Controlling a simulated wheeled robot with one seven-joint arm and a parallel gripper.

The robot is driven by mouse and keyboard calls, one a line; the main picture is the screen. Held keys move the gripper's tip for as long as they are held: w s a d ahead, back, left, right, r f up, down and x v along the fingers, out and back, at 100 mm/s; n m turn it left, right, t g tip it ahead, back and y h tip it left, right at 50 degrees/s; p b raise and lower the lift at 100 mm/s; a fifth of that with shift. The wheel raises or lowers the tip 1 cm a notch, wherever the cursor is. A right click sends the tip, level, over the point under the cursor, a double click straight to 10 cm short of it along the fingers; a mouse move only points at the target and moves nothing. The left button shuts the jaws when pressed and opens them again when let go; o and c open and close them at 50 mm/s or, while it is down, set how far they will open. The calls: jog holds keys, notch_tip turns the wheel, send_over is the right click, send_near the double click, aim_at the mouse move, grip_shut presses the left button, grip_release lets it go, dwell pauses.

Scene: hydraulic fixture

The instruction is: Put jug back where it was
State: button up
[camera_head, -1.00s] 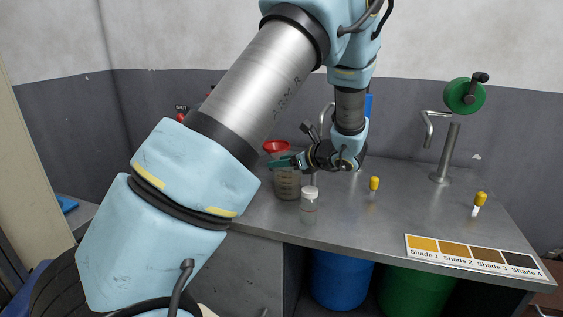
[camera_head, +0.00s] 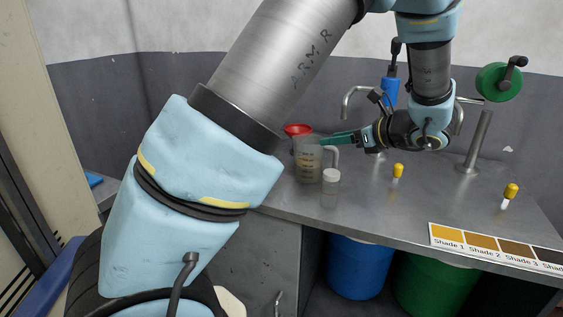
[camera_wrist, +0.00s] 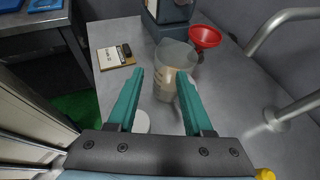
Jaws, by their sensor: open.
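The jug (camera_head: 307,160) is a clear measuring jug with a handle on its right side, standing upright on the grey metal bench. In the wrist view the jug (camera_wrist: 174,66) stands just beyond my fingertips, with some brownish content or marking low in it. My gripper (camera_head: 325,141) is level with the jug's upper part, at its handle side in the head view. In the wrist view my gripper (camera_wrist: 159,74) has its two green fingers apart with nothing held between them. Whether a finger touches the handle cannot be told.
A red funnel (camera_head: 298,129) is behind the jug. A small white-capped bottle (camera_head: 330,188) stands in front of it. Yellow-topped droppers (camera_head: 398,172) and a shade chart (camera_head: 497,248) are to the right. Taps (camera_head: 476,145) rise at the back. A notepad (camera_wrist: 115,56) lies left of the jug.

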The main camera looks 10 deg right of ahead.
jog(key=s+a+f+n+g+h, duration=0.2)
jog(key=s+a+n+g, duration=0.1)
jog(key=a+n, duration=0.6)
jog(key=s+a+f+n+g+h, duration=0.2)
jog(key=s+a+n+g+h, duration=0.1)
jog(key=a+n, duration=0.6)
jog(key=s+a+f+n+g+h, duration=0.2)
jog(key=s+a+n, duration=0.3)
jog(key=a+n, duration=0.4)
jog(key=shift+s+f+n+g+h, duration=0.3)
jog(key=shift+f+g+h, duration=0.1)
jog(key=shift+g+h, duration=0.15)
